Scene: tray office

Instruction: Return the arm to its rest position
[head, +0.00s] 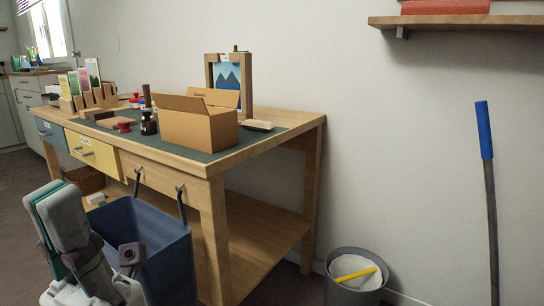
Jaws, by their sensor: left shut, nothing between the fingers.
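My left gripper (60,205) shows at the lower left of the head view, in front of the workbench's left part. Its light grey fingers point up and lie together with nothing between them. It appears in front of the left side of the blue bin (160,240); I cannot tell the exact gap between them. My right gripper is not in view.
A wooden workbench (262,146) carries an open cardboard box (195,128), a framed mountain picture (228,77) and small items. The blue bin hangs from its front on hooks. A grey waste bin (340,292) and a blue-handled pole (484,130) stand right.

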